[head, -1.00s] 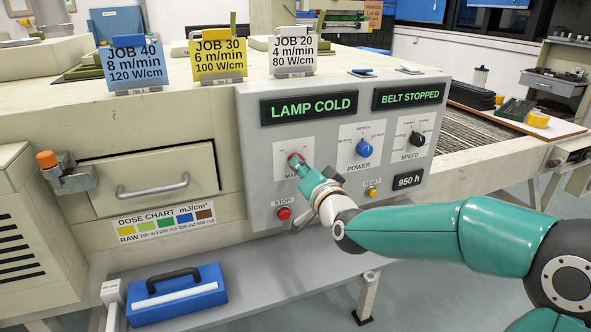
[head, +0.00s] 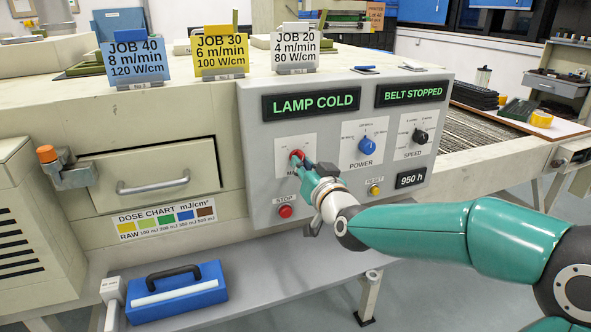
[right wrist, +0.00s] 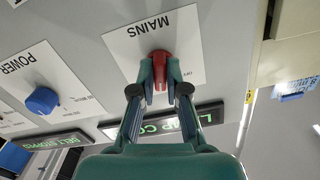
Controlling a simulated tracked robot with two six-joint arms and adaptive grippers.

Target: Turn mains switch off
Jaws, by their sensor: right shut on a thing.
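The red mains switch (head: 297,155) is a knob on a white plate at the left of the grey control panel (head: 262,190). In the right wrist view the red knob (right wrist: 160,62) sits under the label MAINS. My right gripper (head: 301,163) is at the knob, and its two fingers (right wrist: 167,85) are shut on it from both sides. Part of the plate's lettering is hidden behind the gripper. My left gripper is not in view.
The displays read LAMP COLD (head: 310,103) and BELT STOPPED (head: 411,93). A blue power knob (head: 369,146) and a black speed knob (head: 420,136) are to the right. A red stop button (head: 285,211) and a yellow reset button (head: 374,190) lie below.

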